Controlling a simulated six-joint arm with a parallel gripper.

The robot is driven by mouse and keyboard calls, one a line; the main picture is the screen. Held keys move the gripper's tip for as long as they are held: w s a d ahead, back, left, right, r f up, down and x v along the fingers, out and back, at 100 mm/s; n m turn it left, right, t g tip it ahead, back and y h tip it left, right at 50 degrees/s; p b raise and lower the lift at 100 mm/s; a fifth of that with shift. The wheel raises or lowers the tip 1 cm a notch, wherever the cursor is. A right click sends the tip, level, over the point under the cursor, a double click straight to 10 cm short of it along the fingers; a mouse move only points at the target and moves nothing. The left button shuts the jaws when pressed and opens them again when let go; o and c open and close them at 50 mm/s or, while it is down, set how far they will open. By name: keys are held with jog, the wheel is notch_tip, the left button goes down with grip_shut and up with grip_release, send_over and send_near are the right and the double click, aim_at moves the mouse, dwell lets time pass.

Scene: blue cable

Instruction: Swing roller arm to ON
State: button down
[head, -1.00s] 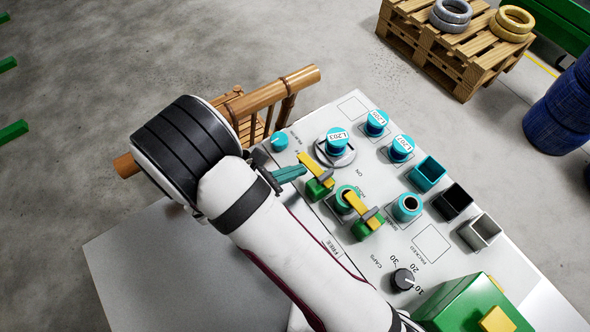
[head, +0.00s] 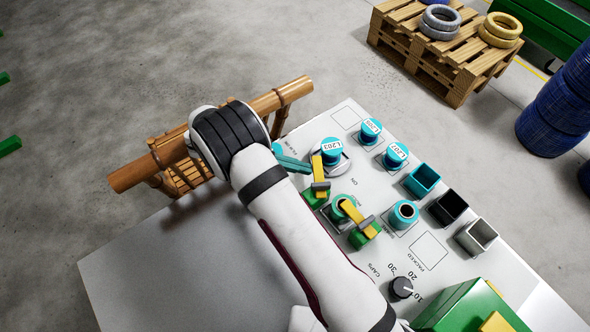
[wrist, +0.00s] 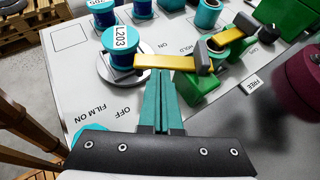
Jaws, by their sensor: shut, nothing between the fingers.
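The near yellow roller arm (head: 318,170) sits on a green base (head: 313,197) with a grey block across it. It points toward the teal L203 spool (head: 331,151), its free end over the spool's round plate. In the wrist view, the yellow arm (wrist: 165,62) lies across, just ahead of my fingertips. An ON label (wrist: 164,45) lies beyond it and an OFF label (wrist: 122,110) on my side. My gripper (head: 304,167) is shut and empty, its teal fingers (wrist: 162,78) at the arm's near side. I cannot tell whether they touch it.
A second yellow arm (head: 355,215) on a green base stands close by. Teal spools (head: 396,154), square cups (head: 449,206) and a black knob (head: 401,288) share the panel. A wooden rail (head: 165,155) runs behind my wrist. A pallet (head: 440,52) stands beyond.

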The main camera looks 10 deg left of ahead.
jog(key=shift+w+d+m+g, duration=0.35)
jog(key=shift+m+g, duration=0.25)
jog(key=shift+w+d, duration=0.4)
jog(key=shift+d, duration=0.1)
jog(key=shift+w+d, duration=0.1)
jog(key=shift+d, duration=0.1)
jog(key=v, duration=0.7)
jog(key=shift+a, duration=0.35)
jog(key=shift+r, duration=0.1)
